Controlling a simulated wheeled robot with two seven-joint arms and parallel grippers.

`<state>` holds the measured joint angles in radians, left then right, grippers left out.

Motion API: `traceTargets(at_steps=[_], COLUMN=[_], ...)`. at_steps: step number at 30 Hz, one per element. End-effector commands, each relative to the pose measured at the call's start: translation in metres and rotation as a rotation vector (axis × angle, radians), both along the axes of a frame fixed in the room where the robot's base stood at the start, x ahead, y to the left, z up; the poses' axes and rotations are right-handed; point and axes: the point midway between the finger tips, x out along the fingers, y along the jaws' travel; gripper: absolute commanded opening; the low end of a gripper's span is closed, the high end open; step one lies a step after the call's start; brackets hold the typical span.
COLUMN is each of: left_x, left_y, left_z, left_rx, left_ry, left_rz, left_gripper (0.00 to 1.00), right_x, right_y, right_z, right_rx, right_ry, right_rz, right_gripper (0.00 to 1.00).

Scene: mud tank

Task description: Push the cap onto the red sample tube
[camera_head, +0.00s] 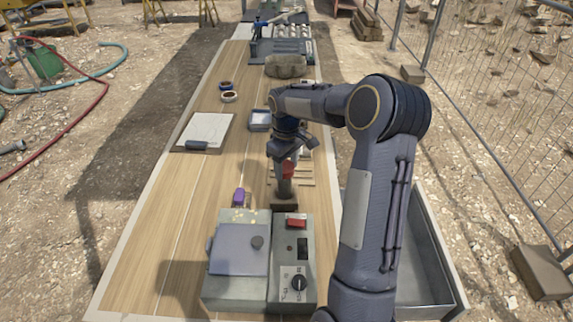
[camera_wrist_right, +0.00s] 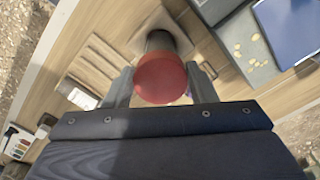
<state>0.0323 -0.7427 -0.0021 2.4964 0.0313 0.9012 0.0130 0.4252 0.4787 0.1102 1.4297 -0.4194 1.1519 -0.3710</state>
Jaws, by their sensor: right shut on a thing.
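My right gripper (camera_head: 286,172) points down at the middle right of the table and is shut on a round red cap (camera_head: 288,170). In the right wrist view the cap (camera_wrist_right: 160,78) sits between the two grey fingers. A dark, cylindrical sample tube (camera_wrist_right: 159,42) shows just beyond the cap, in line with it. The tube stands upright at a brown block (camera_head: 284,205) behind the grey machine. The cap hides the tube's top, so I cannot tell whether they touch. My left gripper is not in view.
A grey machine (camera_head: 235,283) with a lid and a control box (camera_head: 293,285) with a red switch stand near the front. A purple object (camera_head: 238,197) is behind the lid. A clipboard (camera_head: 208,128) lies left.

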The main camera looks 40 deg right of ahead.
Motion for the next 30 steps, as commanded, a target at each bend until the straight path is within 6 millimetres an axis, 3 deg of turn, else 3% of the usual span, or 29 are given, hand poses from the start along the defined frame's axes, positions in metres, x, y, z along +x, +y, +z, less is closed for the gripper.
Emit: traceTargets(at_steps=[30], left_x=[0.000], left_y=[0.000], left_z=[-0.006], left_rx=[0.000], left_ry=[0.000], left_rz=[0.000], left_gripper=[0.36], right_x=[0.000], right_y=[0.000], right_z=[-0.010], right_rx=[0.000], right_ry=[0.000], right_rz=[0.000], right_gripper=[0.30])
